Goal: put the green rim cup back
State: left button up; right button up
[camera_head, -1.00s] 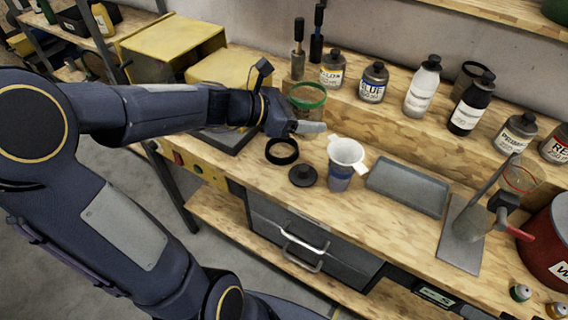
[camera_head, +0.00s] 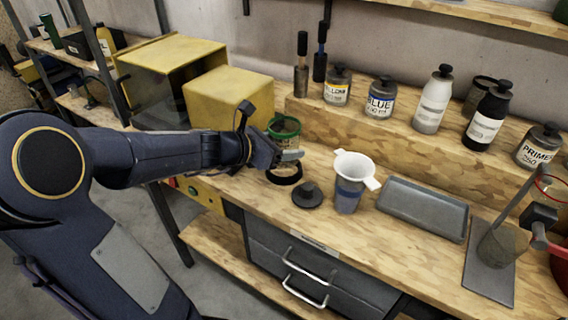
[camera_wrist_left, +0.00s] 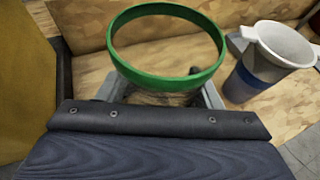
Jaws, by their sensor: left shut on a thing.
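The green rim cup (camera_head: 284,125) is a clear cup with a green rim, seen at the left of the bench in the head view. My left gripper (camera_head: 284,156) is shut on it; in the left wrist view the green rim (camera_wrist_left: 190,80) stands above the fingers (camera_wrist_left: 165,92), which are on either side of the cup. The cup looks about upright. Its base is hidden, so I cannot tell whether it touches the bench. A black ring (camera_head: 284,178) lies on the bench just below the gripper in the picture. My right gripper is not in view.
A black lid (camera_head: 307,196) and a cup with a white funnel (camera_head: 352,168) stand right of the ring. A grey tray (camera_head: 422,208) lies further right, before a metal stand (camera_head: 490,275). Yellow boxes (camera_head: 228,98) are behind left; bottles (camera_head: 380,97) line the raised shelf.

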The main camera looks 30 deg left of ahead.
pick_arm(q)
jog(key=f, duration=0.1)
jog(key=w+a+f, duration=0.1)
jog(key=w+f, duration=0.1)
jog(key=shift+w+a+f+b, duration=0.15)
jog(key=shift+a+f+b, duration=0.1)
jog(key=shift+b, duration=0.05)
jog(key=shift+f+b, duration=0.5)
jog(key=shift+f, duration=0.95)
jog(key=shift+f, duration=0.15)
jog(key=o, duration=1.1)
